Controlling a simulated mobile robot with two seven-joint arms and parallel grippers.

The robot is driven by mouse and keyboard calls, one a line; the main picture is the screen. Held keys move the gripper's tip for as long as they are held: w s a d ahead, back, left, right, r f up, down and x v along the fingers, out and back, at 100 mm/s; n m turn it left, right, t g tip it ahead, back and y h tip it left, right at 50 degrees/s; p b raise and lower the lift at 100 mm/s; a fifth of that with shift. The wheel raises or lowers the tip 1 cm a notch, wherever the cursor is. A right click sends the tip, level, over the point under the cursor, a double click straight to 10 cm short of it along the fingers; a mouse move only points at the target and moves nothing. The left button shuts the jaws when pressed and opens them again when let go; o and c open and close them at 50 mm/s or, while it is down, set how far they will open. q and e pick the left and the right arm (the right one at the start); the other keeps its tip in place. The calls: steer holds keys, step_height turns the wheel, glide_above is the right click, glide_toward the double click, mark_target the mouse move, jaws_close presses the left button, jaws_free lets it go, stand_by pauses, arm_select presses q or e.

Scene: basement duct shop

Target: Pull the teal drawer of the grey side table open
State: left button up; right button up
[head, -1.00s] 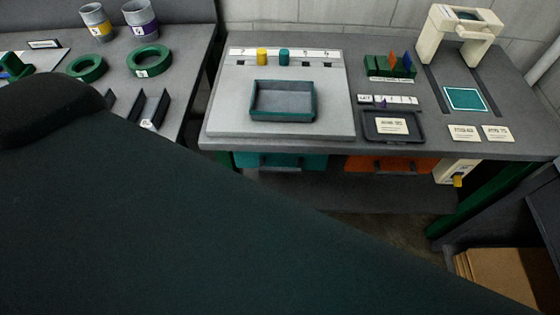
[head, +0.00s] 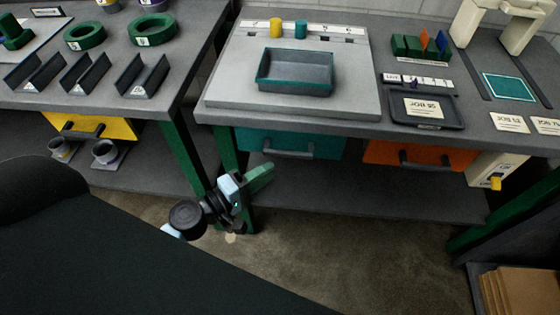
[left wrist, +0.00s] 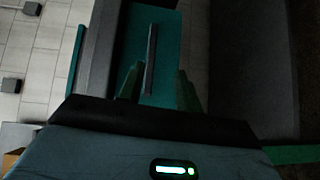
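The grey side table (head: 222,107) has a teal drawer (head: 335,147) under its top, on the left. The drawer looks shut, and its dark bar handle (head: 288,153) is in plain view. My left gripper (head: 266,172) is low in front of the table, a little below and left of the handle, apart from it. In the left wrist view my left gripper (left wrist: 158,87) is open and empty. There the handle (left wrist: 151,58) runs upright in the picture, lined up between the fingers, with the teal drawer front (left wrist: 171,45) behind it. My right gripper is not seen.
An orange drawer (head: 381,155) sits right of the teal one. A grey tray with a teal rim (head: 295,89) is on the tabletop. A green table leg (head: 183,152) stands left of my gripper. Floor in front is clear.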

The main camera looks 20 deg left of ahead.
mark_target(285, 156)
arm_select(q)
steer(key=shift+n+t, duration=0.3)
steer(key=shift+a+r+p+x, duration=0.1)
steer(key=shift+r+p+x, duration=0.1)
steer(key=shift+x, duration=1.2)
steer(key=shift+a+r+p+x, duration=0.15)
steer(key=shift+p+x, duration=0.1)
steer(key=shift+x, duration=1.15)
steer(key=shift+a+r+p+x, duration=0.1)
steer(key=shift+r+p+x, duration=0.1)
steer(key=shift+x, duration=1.15)
steer(key=shift+w, duration=0.15)
steer(key=shift+c, duration=0.3)
jaws_close()
